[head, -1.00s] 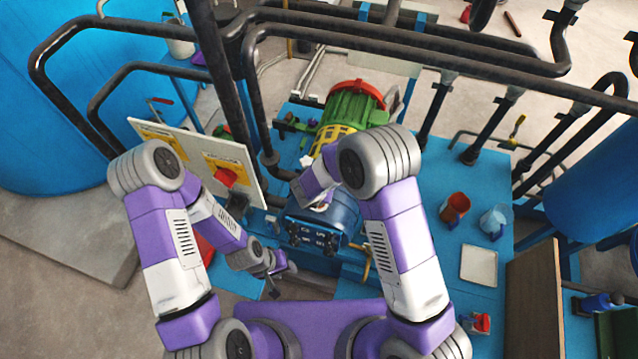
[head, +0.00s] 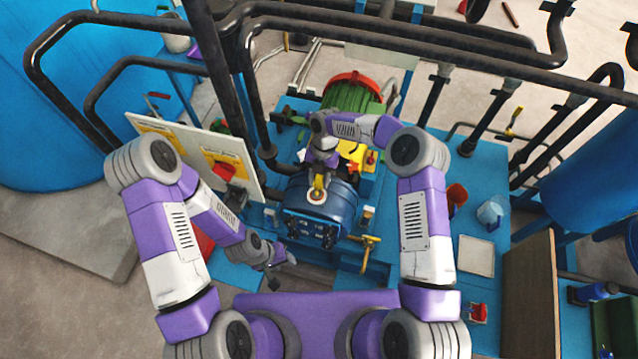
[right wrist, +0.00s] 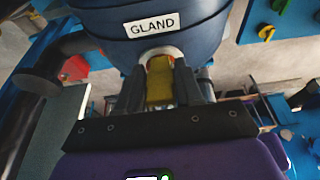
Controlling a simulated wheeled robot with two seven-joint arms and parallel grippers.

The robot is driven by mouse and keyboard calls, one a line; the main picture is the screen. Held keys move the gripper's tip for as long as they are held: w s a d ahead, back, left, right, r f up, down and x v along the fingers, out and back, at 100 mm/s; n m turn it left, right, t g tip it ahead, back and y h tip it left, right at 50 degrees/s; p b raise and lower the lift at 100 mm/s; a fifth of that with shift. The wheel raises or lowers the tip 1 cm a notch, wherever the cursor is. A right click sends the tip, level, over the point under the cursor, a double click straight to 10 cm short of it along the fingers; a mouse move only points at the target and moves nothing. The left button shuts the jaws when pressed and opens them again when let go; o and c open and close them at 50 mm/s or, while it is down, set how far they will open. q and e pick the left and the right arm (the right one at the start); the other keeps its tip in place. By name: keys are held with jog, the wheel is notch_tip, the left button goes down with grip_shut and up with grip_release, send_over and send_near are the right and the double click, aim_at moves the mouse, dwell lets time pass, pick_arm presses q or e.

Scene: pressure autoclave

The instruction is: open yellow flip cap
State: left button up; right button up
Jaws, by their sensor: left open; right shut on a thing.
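The yellow flip cap (head: 318,186) sits on top of the dark blue pump housing (head: 342,205), by a pale round collar. My right gripper (head: 319,177) reaches down onto it from above. In the right wrist view, the yellow cap (right wrist: 160,80) is between the two fingers of my right gripper (right wrist: 160,88), which is shut on it. The fingers hide the sides of the cap. A white "GLAND" label (right wrist: 152,25) is on the blue housing just past the cap. My left gripper (head: 284,270) is open and empty, low and left of the housing.
A green motor (head: 352,95) with a red end stands behind the housing. A white panel with a red part (head: 224,171) is on the left. Black pipes (head: 400,45) cross above. A yellow-handled valve (head: 370,240) is at the housing's front right. Cups and a white tray (head: 477,257) are on the right.

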jog(key=shift+w+f+g+y+b, duration=0.15)
jog(key=shift+g+b, duration=0.4)
jog(key=shift+b, duration=0.3)
jog(key=shift+f+g+y+b, duration=0.1)
jog(key=shift+g+y+b, duration=0.05)
jog(key=shift+g+b, duration=0.55)
jog(key=o, duration=0.9)
jog(key=b+v, duration=0.1)
jog(key=v, duration=0.4)
jog(key=shift+r, duration=0.15)
jog(key=shift+v, duration=1.2)
jog(key=shift+d, duration=0.1)
